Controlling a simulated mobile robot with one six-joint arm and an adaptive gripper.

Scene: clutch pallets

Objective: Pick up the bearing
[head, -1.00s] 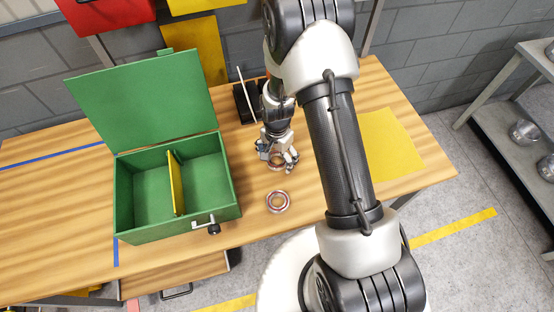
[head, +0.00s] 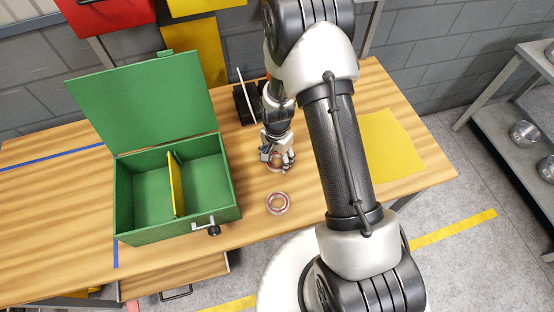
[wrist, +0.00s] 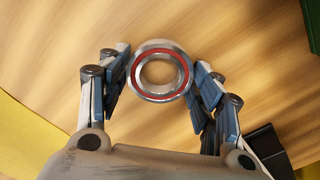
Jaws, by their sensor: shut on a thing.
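A bearing (wrist: 160,96), a silver ring with a red inner band, sits between my fingertips in the wrist view. My gripper (wrist: 162,74) is shut on it, one finger at each side. In the head view my gripper (head: 277,165) is low over the wooden table, and the bearing between its fingers is partly hidden by them. A second bearing (head: 287,206) of the same look lies flat and free on the table, a little in front of my gripper. This second one does not show in the wrist view.
An open green box (head: 180,228) with a yellow divider (head: 175,185) stands left of my gripper, its lid (head: 145,100) raised. A black holder (head: 246,108) stands behind my gripper. A yellow sheet (head: 388,145) lies at the right of the table (head: 50,215).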

